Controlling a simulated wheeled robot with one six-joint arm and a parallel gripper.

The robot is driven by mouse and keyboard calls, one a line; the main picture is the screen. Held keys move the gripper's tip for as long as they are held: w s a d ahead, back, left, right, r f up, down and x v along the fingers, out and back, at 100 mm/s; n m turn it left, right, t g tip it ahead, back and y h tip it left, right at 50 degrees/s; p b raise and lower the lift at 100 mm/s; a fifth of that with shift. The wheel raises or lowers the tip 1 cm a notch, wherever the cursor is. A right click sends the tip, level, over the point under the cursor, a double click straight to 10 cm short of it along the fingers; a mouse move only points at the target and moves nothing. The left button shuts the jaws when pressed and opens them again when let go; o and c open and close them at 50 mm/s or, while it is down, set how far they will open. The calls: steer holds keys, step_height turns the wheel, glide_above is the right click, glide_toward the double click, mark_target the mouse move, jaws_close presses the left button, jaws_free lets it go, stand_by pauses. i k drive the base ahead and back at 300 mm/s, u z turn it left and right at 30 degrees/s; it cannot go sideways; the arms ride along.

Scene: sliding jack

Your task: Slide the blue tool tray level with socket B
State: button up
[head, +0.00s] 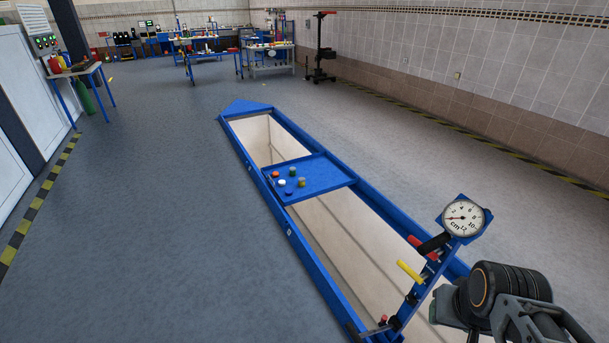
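The blue tool tray (330,177) lies across the long pit, bridging its two blue side rails. It sits toward the far half of the pit, and several small coloured pieces rest on its left part. Small white marks show on the left rail (311,262), one beyond the tray's near edge and one nearer to me. Their letters are too small to read, so I cannot tell which is socket B. My arm (509,294) shows at the lower right, well away from the tray. My gripper's fingers cannot be seen.
A blue crossbeam (397,321) spans the near pit, with a yellow handle (410,272), a red handle (420,247) and a round cm gauge (463,218). Its needle points left. Open floor (150,230) lies left of the pit. Workbenches stand far back.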

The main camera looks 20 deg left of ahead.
mark_target(322, 173)
steer(key=z, duration=0.05)
steer(key=k, duration=0.5)
steer(key=u, duration=1.1)
steer(key=i, duration=1.85)
steer(key=u, duration=1)
steer(key=i, duration=2.45)
steer(key=z, duration=0.4)
steer(key=i, duration=1.9)
steer(key=z, duration=1.6)
steer(key=i, duration=1.1)
steer(key=z, duration=0.7)
